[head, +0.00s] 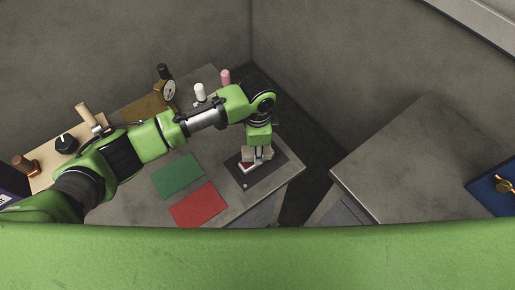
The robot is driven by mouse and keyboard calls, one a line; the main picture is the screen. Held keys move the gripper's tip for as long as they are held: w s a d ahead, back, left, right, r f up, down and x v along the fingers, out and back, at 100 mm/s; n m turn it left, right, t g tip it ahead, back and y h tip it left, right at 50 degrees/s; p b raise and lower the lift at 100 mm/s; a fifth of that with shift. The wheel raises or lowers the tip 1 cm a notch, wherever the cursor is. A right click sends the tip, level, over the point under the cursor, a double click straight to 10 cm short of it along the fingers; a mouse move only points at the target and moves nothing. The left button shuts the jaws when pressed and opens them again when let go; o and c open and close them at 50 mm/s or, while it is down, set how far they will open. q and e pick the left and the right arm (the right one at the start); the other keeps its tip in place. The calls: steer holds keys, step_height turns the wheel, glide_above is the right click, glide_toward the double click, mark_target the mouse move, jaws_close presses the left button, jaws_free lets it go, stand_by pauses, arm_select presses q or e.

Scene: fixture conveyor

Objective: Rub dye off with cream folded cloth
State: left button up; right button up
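My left gripper (259,153) points down over a dark plate (268,176) near the right end of the left table. A cream folded cloth (248,153) is at its fingertips, and the fingers look shut on it. Under and beside the cloth a small pale block with a red patch (246,168) shows on the dark plate. The cloth and fingers hide part of the block, so I cannot tell how much dye is on it. My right gripper is not in view.
A green mat (178,176) and a red mat (200,204) lie bare left of the plate. A dial gauge (169,89), a white bottle (200,92) and a pink bottle (225,77) stand behind.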

mark_target(246, 167)
arm_select(q)
steer(key=shift+f, duration=0.2)
steer(key=shift+f, duration=0.25)
stand_by(0.4)
steer(key=shift+w+d+b, duration=0.1)
steer(key=shift+b, duration=0.2)
steer(key=shift+w+d+b, duration=0.5)
steer(key=shift+w+d, duration=0.2)
steer(key=shift+d, duration=0.25)
steer(key=shift+a, duration=0.1)
steer(key=shift+s+a+r+p, duration=0.1)
steer(key=shift+s+a+p, duration=0.45)
steer(key=shift+p, duration=0.35)
steer(key=shift+s+a+p, duration=0.4)
steer(key=shift+a+p, duration=0.2)
steer(key=shift+p, duration=0.1)
steer(key=shift+s+a+p, duration=0.4)
steer(key=shift+a+p, duration=0.2)
steer(key=shift+p, duration=0.1)
steer(key=shift+s+a, duration=0.2)
steer(key=shift+a, duration=0.05)
